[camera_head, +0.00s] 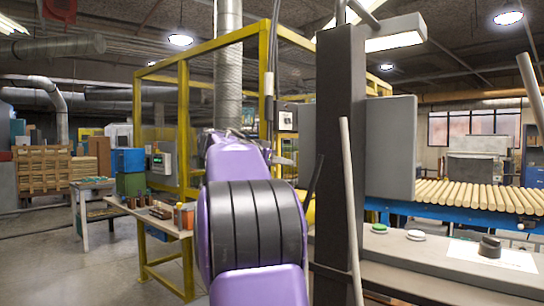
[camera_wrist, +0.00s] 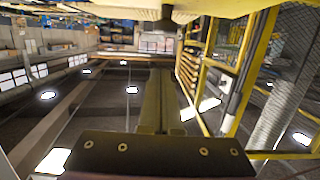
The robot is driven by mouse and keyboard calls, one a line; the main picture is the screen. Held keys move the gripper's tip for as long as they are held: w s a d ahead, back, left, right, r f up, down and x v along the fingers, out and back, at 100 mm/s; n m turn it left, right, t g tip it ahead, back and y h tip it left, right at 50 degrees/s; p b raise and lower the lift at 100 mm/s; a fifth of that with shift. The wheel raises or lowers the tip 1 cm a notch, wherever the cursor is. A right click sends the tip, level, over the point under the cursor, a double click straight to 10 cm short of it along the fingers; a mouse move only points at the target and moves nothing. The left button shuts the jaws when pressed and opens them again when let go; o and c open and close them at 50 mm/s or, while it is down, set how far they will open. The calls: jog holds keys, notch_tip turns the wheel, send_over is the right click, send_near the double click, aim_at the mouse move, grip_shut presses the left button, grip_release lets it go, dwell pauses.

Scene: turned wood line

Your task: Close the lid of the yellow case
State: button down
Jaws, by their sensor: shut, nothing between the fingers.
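My gripper (camera_wrist: 161,76) shows in the wrist view, its two greenish fingers side by side and shut with nothing between them. The wrist view is upside down. A pale yellow curved surface (camera_wrist: 110,11) runs along its top edge; I cannot tell whether it is the yellow case. In the head view my purple arm fills the middle and hides my gripper. A small yellow patch (camera_head: 309,210) shows just right of my arm, too covered to identify. The case's lid and its angle cannot be made out in either view.
A dark post (camera_head: 341,130) with a grey panel (camera_head: 390,148) stands close on the right, beside a bench with a green button (camera_head: 379,228). A conveyor of wooden rods (camera_head: 480,195) lies behind. A yellow frame (camera_head: 185,130) stands behind my arm. Floor at left is partly clear.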

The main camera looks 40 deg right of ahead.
jog(key=shift+a+f, duration=0.15)
jog(key=shift+f, duration=1.5)
jog(key=shift+d+f+y, duration=0.25)
jog(key=shift+f+y, duration=0.25)
jog(key=shift+f, duration=0.35)
